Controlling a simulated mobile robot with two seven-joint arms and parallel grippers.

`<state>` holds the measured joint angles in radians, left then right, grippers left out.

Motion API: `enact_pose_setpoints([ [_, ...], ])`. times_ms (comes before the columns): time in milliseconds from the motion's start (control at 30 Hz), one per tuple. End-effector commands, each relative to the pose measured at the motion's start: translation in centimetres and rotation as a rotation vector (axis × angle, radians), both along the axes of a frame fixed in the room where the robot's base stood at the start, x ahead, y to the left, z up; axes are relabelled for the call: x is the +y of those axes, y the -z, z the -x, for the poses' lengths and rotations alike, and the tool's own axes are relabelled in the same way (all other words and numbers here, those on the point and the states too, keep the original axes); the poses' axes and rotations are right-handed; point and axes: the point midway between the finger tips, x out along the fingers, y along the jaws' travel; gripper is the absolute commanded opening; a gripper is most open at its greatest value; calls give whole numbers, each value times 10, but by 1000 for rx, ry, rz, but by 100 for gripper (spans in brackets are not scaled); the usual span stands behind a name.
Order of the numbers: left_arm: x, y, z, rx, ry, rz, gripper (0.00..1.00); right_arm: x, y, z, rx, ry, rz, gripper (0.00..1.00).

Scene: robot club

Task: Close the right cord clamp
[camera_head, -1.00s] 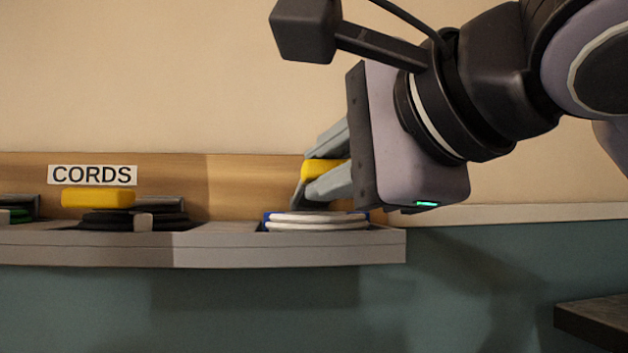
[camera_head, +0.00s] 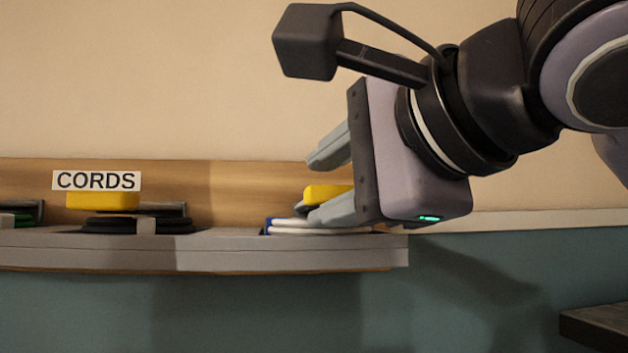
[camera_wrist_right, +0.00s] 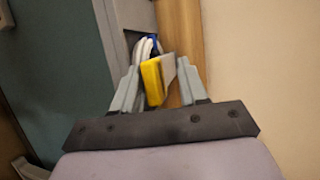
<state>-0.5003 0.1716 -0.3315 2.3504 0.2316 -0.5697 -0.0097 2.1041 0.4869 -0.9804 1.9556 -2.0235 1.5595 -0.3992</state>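The right cord clamp has a yellow handle (camera_head: 326,192) on a grey lever. The handle looks about level, low above a white and blue cord coil (camera_head: 290,226) at the right end of the shelf; I cannot tell whether it is fully down. My right gripper (camera_head: 311,190) is open, one finger above the handle and the other in front of its lower edge. In the right wrist view the yellow handle (camera_wrist_right: 152,82) and its grey plate lie between the spread fingers (camera_wrist_right: 158,70). My left gripper is not in view.
A grey shelf (camera_head: 200,252) runs along the wall below a wooden board (camera_head: 240,190). A second clamp with a yellow handle (camera_head: 103,200) sits over a black cord coil under the CORDS label (camera_head: 97,180). A dark ledge (camera_head: 595,325) shows at the lower right.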

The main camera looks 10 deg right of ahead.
Motion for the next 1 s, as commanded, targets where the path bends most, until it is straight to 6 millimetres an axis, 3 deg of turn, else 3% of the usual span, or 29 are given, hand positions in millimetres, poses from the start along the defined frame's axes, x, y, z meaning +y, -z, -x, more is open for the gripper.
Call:
enact_pose_setpoints([
  [167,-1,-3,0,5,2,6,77,-5,-6,11,-6,0,-1,43],
  [533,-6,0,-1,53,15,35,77,-26,-16,59,-2,0,-1,43],
  [1000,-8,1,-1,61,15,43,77,-27,-16,64,1,0,0,43],
])
